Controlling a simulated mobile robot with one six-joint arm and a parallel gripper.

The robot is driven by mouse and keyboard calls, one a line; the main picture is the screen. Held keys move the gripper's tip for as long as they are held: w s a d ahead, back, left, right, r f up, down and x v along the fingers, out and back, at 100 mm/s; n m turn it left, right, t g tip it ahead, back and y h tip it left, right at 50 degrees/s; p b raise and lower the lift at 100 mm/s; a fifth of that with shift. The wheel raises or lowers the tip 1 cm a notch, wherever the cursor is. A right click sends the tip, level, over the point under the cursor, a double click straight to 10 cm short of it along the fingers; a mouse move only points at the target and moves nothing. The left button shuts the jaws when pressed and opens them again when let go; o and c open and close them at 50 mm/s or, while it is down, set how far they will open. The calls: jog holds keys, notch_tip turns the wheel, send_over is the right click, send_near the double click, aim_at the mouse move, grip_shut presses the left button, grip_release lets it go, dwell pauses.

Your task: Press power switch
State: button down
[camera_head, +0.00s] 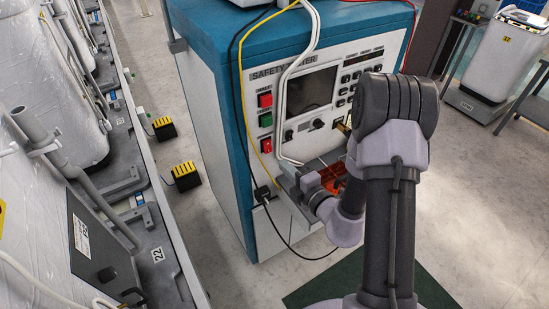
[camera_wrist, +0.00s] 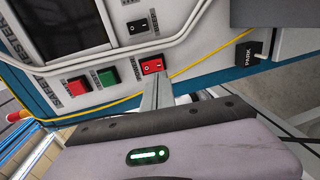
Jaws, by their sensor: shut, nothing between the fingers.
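The power switch is a red rocker (camera_wrist: 152,66) on the white front panel of the safety tester. It also shows in the head view (camera_head: 259,150), low on the panel's left side, below a red button (camera_head: 265,100) and a green button (camera_head: 265,119). My gripper (camera_wrist: 157,82) is shut and empty. Its fingertips are right at the lower edge of the red rocker in the wrist view. I cannot tell whether they touch it. In the head view my gripper (camera_head: 284,178) is below and to the right of the switch, partly hidden by my arm.
A black rocker (camera_wrist: 144,25) sits beyond the red one. A pale cable and a yellow cable (camera_wrist: 207,56) run close by the switch. The tester's screen (camera_head: 311,91) is above.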

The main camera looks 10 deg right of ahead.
aim_at(269, 151)
jog(key=b+x, duration=0.1)
jog(key=x, duration=0.5)
jog(key=shift+w+a, duration=0.15)
jog(key=shift+w, duration=0.2)
